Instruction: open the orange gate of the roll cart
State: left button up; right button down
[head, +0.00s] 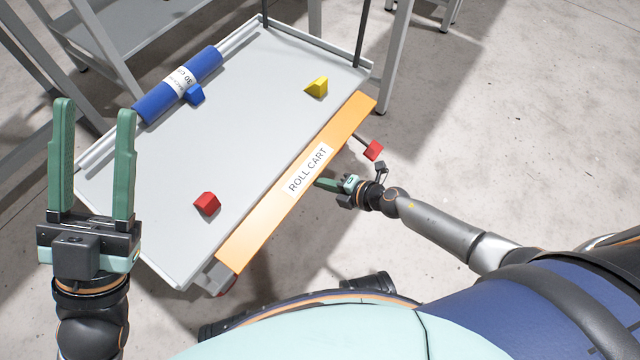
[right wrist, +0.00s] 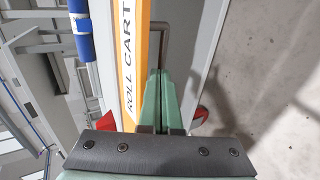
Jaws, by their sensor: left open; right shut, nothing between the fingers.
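The orange gate (head: 340,125), a long bar labelled ROLL CART, runs along the near side of the grey roll cart (head: 240,115). It lies along the deck's edge, and its label also shows in the right wrist view (right wrist: 127,60). My left gripper (head: 94,108) is open and empty at the cart's left end.
On the deck are a blue roll (head: 155,103) with a blue block (head: 195,95) against it, a yellow block (head: 317,87) and a red block (head: 207,203). Grey shelving (head: 125,45) stands behind at the left. The floor (head: 530,140) to the right is clear.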

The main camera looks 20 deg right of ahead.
jog(key=shift+w+a+f, duration=0.15)
jog(key=shift+w, duration=0.05)
jog(key=f+b, duration=0.1)
jog(key=w+a+f, duration=0.1)
jog(key=f, duration=0.1)
jog(key=shift+w+b, duration=0.15)
jog(key=shift+b, duration=0.25)
jog(key=shift+d+r, duration=0.1)
